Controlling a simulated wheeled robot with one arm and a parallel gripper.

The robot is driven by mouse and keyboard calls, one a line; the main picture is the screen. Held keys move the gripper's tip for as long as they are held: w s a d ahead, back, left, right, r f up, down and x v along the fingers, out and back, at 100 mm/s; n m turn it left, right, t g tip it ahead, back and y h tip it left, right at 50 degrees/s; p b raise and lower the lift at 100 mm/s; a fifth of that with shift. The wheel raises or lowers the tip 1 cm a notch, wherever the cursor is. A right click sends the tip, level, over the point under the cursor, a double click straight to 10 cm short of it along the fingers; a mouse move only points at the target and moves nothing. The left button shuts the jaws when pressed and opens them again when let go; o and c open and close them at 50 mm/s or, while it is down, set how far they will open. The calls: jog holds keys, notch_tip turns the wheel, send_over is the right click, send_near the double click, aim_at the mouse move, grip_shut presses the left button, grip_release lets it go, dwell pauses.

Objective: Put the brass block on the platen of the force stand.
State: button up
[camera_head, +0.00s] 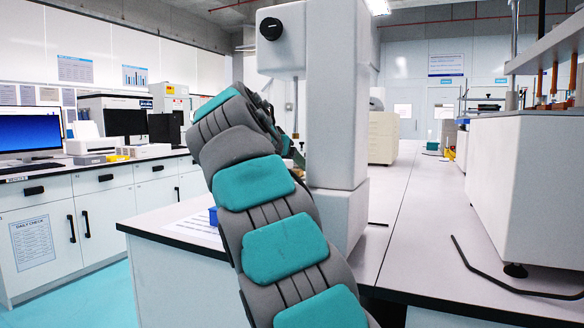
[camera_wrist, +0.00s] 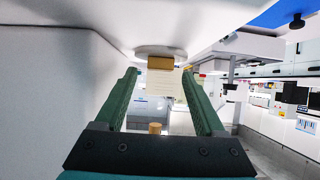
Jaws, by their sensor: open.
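The wrist view appears upside down. In it, the small tan-gold brass block (camera_wrist: 160,63) rests against the round pale platen (camera_wrist: 160,49) at the top. My gripper (camera_wrist: 160,73) is open, its green fingers on either side of the block's line with a gap at each side. I cannot tell how deep the block sits between the tips. In the head view, the white force stand (camera_head: 336,90) with a black knob rises behind my arm. My arm hides the gripper, block and platen there.
The stand's white column fills the left of the wrist view. A white machine (camera_head: 525,185) stands on the bench at right, a black cable or rod (camera_head: 500,282) before it. A bare bench strip (camera_head: 415,210) lies between. Monitors (camera_head: 30,132) stand on the left counter. A small tan cylinder (camera_wrist: 155,128) shows low between my fingers.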

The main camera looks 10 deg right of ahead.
jog(key=v, duration=1)
jog(key=shift+s+p, duration=0.25)
jog(key=shift+p, duration=0.15)
